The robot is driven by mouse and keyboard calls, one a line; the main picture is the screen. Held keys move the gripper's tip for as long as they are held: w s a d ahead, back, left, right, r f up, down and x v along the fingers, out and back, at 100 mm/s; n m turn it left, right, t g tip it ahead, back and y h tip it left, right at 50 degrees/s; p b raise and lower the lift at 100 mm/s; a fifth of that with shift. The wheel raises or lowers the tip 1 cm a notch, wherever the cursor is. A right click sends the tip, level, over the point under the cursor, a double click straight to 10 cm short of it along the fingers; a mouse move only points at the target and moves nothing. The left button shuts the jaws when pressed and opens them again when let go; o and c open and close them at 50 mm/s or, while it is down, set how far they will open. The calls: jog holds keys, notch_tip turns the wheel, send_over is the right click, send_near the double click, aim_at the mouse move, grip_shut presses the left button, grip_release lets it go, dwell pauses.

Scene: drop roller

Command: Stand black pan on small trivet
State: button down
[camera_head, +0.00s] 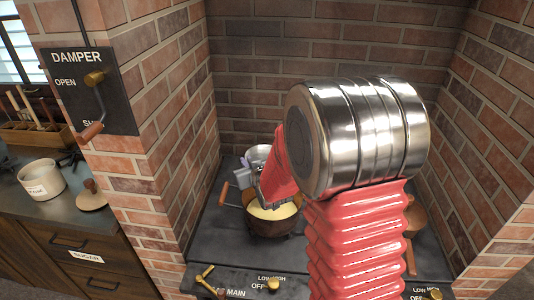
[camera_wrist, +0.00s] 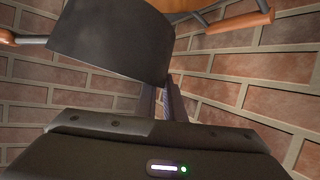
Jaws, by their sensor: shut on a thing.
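My gripper (camera_wrist: 172,100) is shut, with its fingers partly hidden at the black pan (camera_wrist: 112,42). The pan shows in the wrist view as a dark curved wall close above the fingers. In the head view my gripper (camera_head: 264,193) is a small grey shape at the end of my red arm, and most of the pan cannot be told apart there. A dark pot (camera_head: 270,228) with yellow contents stands on the stove just below the gripper. I cannot make out the small trivet; my arm hides much of the stove.
The stove top (camera_head: 215,240) lies in a brick alcove with walls on both sides. A copper-brown pan (camera_head: 413,215) is partly hidden behind my arm at right. A white crock (camera_head: 40,180) and a wooden lid (camera_head: 92,197) are on the left counter.

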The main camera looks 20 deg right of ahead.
jog(key=s+a, duration=0.5)
jog(key=a, duration=0.2)
jog(key=shift+s+r+n+y, duration=0.25)
jog(key=shift+n+y, duration=0.15)
jog(key=shift+s, duration=0.1)
